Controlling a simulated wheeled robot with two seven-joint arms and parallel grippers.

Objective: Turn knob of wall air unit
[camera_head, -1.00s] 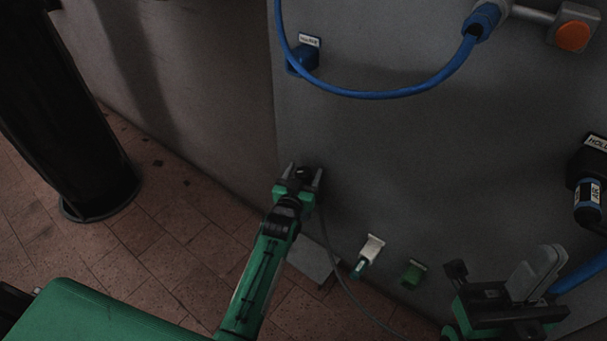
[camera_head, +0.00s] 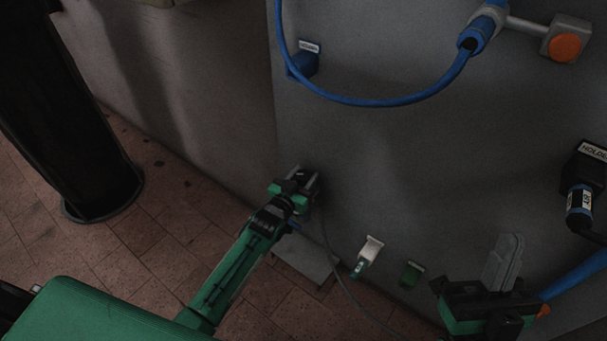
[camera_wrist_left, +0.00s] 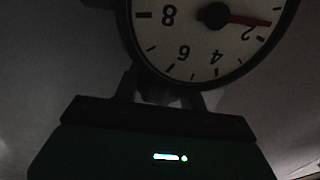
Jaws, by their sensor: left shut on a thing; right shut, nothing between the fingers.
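My left gripper (camera_head: 302,178) is at the wall, its fingers around the small dark air unit (camera_head: 314,187). In the left wrist view, a round white gauge (camera_wrist_left: 190,50) with a red needle pointing near the 2 fills the top. Just below it, my left fingers (camera_wrist_left: 165,95) are shut on a dark knob (camera_wrist_left: 160,92), which is mostly hidden by the gripper and shadow. My right gripper (camera_head: 508,262) is at the lower right in the head view, shut and empty, apart from the left one.
A blue hose (camera_head: 375,101) loops across the upper wall, beside a blue holder (camera_head: 303,62) and an orange button (camera_head: 565,47). A black holder (camera_head: 586,170) is at right. A white fitting (camera_head: 370,248) and green fitting (camera_head: 411,274) sit low. A dark post (camera_head: 60,110) stands left.

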